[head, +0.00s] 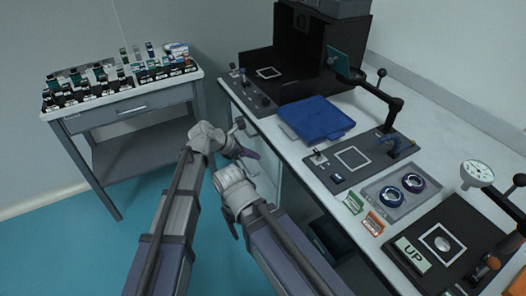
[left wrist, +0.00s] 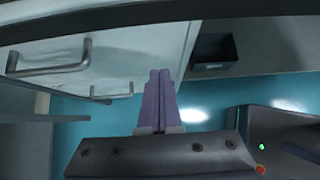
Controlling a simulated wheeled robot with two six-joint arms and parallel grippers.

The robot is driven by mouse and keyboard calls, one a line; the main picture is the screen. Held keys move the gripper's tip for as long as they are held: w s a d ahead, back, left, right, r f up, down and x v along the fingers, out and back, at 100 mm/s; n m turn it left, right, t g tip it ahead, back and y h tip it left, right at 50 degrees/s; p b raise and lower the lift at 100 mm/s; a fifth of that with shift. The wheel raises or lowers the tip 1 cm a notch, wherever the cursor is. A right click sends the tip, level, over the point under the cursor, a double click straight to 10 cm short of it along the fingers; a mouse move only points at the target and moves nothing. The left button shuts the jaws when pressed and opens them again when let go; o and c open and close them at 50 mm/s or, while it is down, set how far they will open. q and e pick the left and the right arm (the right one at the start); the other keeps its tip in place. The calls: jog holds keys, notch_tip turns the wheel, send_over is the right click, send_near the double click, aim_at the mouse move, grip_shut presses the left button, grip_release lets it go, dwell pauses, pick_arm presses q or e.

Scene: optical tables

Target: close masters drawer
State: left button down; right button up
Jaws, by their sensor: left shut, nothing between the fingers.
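The bench front, with white drawer faces, shows in the left wrist view, bearing a grey bar handle (left wrist: 48,57) and a second handle (left wrist: 112,92). Which of them belongs to the masters drawer I cannot tell. My left gripper (head: 248,154) is by the bench's front edge in the head view. Its purple fingers (left wrist: 158,80) are shut and empty, beside the drawer faces; contact is unclear. My right gripper (head: 235,230) is low in front of the bench, mostly hidden by its own wrist, jaws unreadable. My arms hide much of the bench front.
A side table (head: 157,98) with several small bottles and a closed-looking drawer (head: 130,110) stands at left. The bench top carries a blue tray (head: 316,118) and instruments. A dark open box (left wrist: 213,52) is beyond the fingers. Blue floor is clear at left.

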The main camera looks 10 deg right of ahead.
pick_arm(q)
jog(key=p+v, duration=0.4)
jog(key=v, duration=0.4)
jog(key=shift+a+r+p, duration=0.2)
jog(key=shift+a+p, duration=0.05)
jog(key=shift+p, duration=0.1)
pick_arm(e)
notch_tip(320, 180, up, 6)
pick_arm(q)
jog(key=s+a+f+m+g+y, duration=0.1)
jog(key=s+a+f+m+y, duration=0.25)
jog(key=s+a+m, duration=0.6)
jog(key=s+a+f+m+y, duration=0.3)
jog(key=s+a+m+y, duration=0.25)
jog(key=a+m, duration=0.75)
jog(key=s+d+m+g, duration=0.2)
jog(key=s+d, duration=0.4)
jog(key=d, duration=0.3)
notch_tip(320, 180, up, 16)
jog(key=p, duration=1.5)
jog(key=shift+s+a+f+y, duration=0.2)
jog(key=shift+y, duration=0.2)
pick_arm(e)
notch_tip(320, 180, up, 16)
jog(key=shift+f, duration=0.25)
